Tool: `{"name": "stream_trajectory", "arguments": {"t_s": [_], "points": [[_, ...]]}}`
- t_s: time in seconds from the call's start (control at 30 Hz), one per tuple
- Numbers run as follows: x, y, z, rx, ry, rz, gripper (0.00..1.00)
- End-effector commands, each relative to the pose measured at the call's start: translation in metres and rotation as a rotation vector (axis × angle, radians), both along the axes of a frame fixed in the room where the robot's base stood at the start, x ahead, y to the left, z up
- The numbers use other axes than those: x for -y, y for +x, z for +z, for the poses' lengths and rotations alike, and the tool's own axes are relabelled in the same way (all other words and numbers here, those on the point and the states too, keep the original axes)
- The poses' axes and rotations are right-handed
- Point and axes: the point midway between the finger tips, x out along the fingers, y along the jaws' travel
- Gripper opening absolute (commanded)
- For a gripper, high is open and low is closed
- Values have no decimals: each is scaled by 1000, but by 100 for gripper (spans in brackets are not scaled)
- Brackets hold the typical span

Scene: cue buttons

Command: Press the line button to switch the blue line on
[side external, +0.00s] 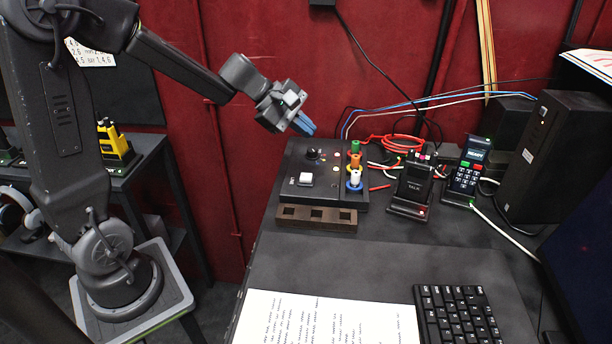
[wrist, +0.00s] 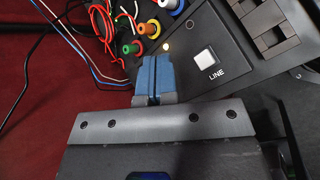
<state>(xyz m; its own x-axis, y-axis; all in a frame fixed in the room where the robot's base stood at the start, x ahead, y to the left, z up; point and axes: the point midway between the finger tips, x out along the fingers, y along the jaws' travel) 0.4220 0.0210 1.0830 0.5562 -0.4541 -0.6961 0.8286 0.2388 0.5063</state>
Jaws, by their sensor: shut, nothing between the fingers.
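The square white line button (side external: 306,178) sits at the front left of a black console (side external: 296,151). In the wrist view the button (wrist: 206,60) has the word LINE printed beside it. My gripper (side external: 304,125) is above and behind the console's back edge, apart from the button. Its blue fingers are shut together and empty, and they also show in the wrist view (wrist: 153,78), left of the button. A small lamp (wrist: 165,46) glows pale yellow near the fingertips. I cannot tell whether any blue line is on.
Green, orange and white plugs (side external: 355,160) stand on the console's right side. A brown block with square recesses (side external: 316,219) lies in front. A radio (side external: 413,182) and card terminal (side external: 467,168) stand right. Blue, white and red cables run behind. Paper (side external: 330,318) and a keyboard (side external: 458,313) lie nearer.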

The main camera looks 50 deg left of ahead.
Motion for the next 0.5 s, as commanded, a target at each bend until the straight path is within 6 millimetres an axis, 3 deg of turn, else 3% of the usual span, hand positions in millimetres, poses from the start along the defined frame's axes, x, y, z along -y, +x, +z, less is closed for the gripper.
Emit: {"name": "stream_trajectory", "arguments": {"t_s": [0.27,0.5], "points": [[1,0,-13,-3,-1,-4,0],[1,0,-46,-4,-1,-4,0]]}}
